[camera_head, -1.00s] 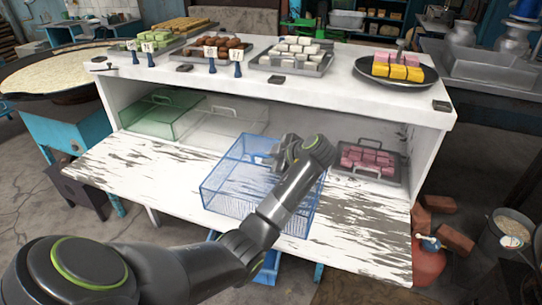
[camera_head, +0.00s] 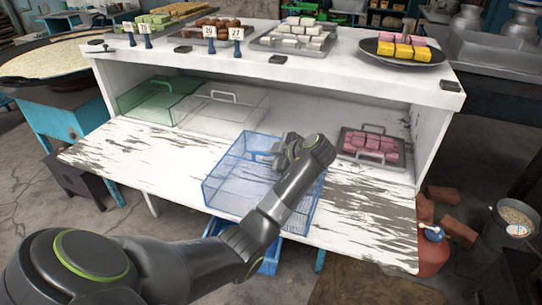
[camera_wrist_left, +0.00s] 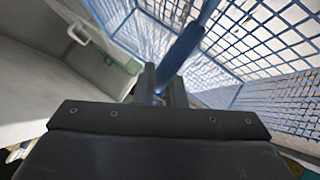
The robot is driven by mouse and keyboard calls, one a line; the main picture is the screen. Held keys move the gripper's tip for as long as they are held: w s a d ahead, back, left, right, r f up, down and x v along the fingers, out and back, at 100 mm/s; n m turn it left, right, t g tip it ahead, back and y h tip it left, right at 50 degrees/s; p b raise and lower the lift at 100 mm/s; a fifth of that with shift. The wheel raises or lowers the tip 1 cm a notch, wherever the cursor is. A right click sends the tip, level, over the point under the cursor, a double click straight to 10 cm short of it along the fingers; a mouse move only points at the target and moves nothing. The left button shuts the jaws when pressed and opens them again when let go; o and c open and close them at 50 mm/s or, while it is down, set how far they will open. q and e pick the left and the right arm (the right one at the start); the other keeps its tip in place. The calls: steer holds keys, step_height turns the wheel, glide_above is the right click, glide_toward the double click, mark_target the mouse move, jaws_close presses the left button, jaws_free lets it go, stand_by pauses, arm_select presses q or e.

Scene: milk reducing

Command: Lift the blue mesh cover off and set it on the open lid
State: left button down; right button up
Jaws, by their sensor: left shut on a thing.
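The blue mesh cover (camera_head: 228,183) is an open-wire box in front of the cabinet, over the open lid (camera_head: 125,160), a worn white board that slopes forward. My left gripper (camera_head: 273,157) is shut on the cover's blue handle, which shows as a blurred bar in the left wrist view (camera_wrist_left: 188,45). The gripper's fingers (camera_wrist_left: 162,88) close around this bar there. The cover looks roughly level; I cannot tell whether its bottom touches the lid. My forearm hides its right front part. The uncovered tray of pink sweets (camera_head: 370,147) sits inside the cabinet at the right.
A green cover (camera_head: 160,100) and a clear cover (camera_head: 225,115) stand inside the cabinet at the left. Several sweet trays stand on the counter top (camera_head: 350,80) above. The lid's left part is clear, and its right part is bare, worn wood.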

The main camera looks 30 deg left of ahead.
arm_select(q)
steer(key=shift+f, duration=0.15)
steer(key=c, duration=1.4)
jaws_free()
steer(key=shift+s, duration=0.1)
steer(key=b+v, duration=0.2)
steer(key=v, duration=1.5)
steer(key=shift+d, duration=0.25)
